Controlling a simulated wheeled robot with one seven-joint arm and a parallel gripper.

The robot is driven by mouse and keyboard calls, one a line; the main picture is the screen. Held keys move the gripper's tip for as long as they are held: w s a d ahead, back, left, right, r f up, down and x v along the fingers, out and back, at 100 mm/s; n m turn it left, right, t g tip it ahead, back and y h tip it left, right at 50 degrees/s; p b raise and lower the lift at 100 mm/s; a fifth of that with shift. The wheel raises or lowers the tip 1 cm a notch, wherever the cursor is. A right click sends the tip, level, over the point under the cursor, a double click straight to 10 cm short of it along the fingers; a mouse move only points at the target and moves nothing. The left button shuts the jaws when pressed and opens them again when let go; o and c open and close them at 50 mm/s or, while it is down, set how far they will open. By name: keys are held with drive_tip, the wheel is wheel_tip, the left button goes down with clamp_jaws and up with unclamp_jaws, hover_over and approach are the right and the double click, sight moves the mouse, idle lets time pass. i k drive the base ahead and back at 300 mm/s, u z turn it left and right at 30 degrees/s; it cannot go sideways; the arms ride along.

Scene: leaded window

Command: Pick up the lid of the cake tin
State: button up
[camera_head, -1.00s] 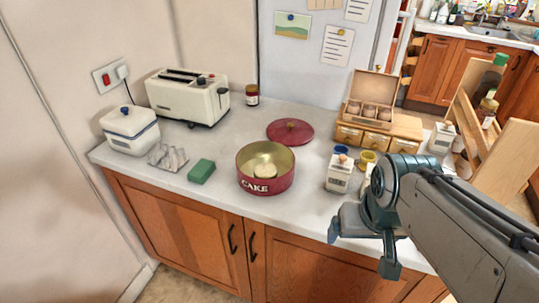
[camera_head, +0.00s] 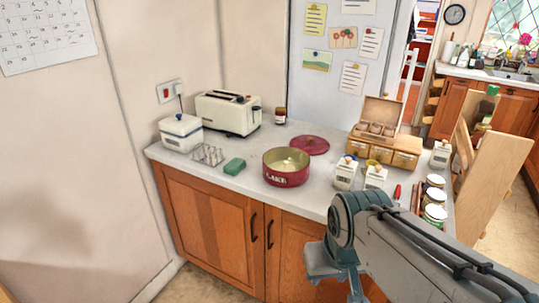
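The cake tin (camera_head: 287,176) is a round dark red tin marked CAKE, standing open near the front of the worktop, with something pale inside it. Its lid (camera_head: 310,145) is a flat dark red disc with a small knob, lying on the worktop behind and slightly right of the tin, apart from it. My gripper (camera_head: 338,285) hangs at the lower middle, in front of the cupboard doors and below the worktop edge, well away from the lid. Its two fingers are spread apart with nothing seen between them.
A toaster (camera_head: 228,113), a white box (camera_head: 181,133), a toast rack (camera_head: 208,154) and a green block (camera_head: 235,166) stand left. A wooden drawer box (camera_head: 384,148), white canisters (camera_head: 345,174) and jars (camera_head: 435,196) stand right. Bare worktop surrounds the lid's left side.

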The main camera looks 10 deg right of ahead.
sight(313, 146)
drive_tip(key=z, duration=0.1)
drive_tip(key=k, duration=0.35)
drive_tip(key=u, duration=1.35)
drive_tip(key=i, duration=1.2)
drive_tip(key=z, duration=1.05)
drive_tip(key=i, duration=0.9)
drive_tip(key=z, duration=0.95)
